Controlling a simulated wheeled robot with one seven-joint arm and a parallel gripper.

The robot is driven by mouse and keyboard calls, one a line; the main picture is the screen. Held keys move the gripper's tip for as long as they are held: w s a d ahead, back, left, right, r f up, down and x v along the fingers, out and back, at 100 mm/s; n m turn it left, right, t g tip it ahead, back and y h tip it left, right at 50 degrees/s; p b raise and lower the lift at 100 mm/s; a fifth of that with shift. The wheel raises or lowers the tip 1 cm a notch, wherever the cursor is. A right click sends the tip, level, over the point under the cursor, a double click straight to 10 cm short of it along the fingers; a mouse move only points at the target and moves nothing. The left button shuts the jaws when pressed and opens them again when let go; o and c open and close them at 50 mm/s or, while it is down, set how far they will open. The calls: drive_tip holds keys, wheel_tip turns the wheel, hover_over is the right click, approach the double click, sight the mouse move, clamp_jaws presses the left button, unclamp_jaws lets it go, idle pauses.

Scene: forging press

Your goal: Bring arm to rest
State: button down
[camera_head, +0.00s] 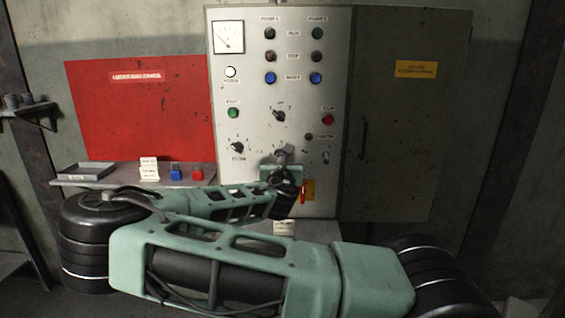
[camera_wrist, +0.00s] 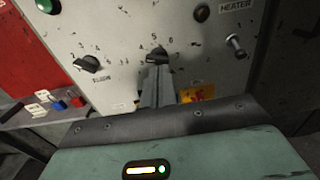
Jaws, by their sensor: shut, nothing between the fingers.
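My gripper (camera_head: 284,153) is shut and empty in front of the lower middle of the grey control panel (camera_head: 255,75). In the wrist view its closed fingers (camera_wrist: 158,76) point at a black rotary knob (camera_wrist: 157,55) with a number scale. The fingertips overlap the knob's lower edge in that view; I cannot tell whether they touch it. My green arm is bent across the lower part of the head view and hides the lower panel.
Another knob (camera_wrist: 86,63) and a toggle lever (camera_wrist: 235,43) flank the fingers. A dark cabinet door (camera_head: 405,120) stands at the right.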

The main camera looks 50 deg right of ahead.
idle(0.3)
drive_tip(key=s+a+f+m+g+y, duration=0.25)
drive_tip(key=f+m, duration=0.25)
drive_tip(key=f, duration=0.3)
drive_tip(key=s+a+f+m+g+y, duration=0.2)
drive_tip(key=s+a+f+m+g, duration=0.25)
drive_tip(key=f, duration=0.25)
drive_tip(key=s+a+f+m+g+y, duration=0.1)
drive_tip(key=a+f+m+y, duration=0.15)
drive_tip(key=a, duration=0.45)
drive_tip(key=s+a+f+m+g+y, duration=0.1)
drive_tip(key=s+a+f+m+y, duration=0.15)
drive_tip(key=a, duration=0.55)
drive_tip(key=s+a+r+m+g+y, duration=0.15)
drive_tip(key=s+a+r, duration=0.25)
drive_tip(key=a, duration=0.4)
drive_tip(key=s+a+r+m+y, duration=0.1)
drive_tip(key=s+a+r+y, duration=0.3)
drive_tip(key=a, duration=0.5)
drive_tip(key=s+a+r+m+g, duration=0.1)
drive_tip(key=s+a+r, duration=0.4)
drive_tip(key=s+r, duration=0.5)
drive_tip(key=shift+s+h, duration=0.3)
drive_tip(key=shift+s, duration=0.05)
drive_tip(key=shift+w+f, duration=0.1)
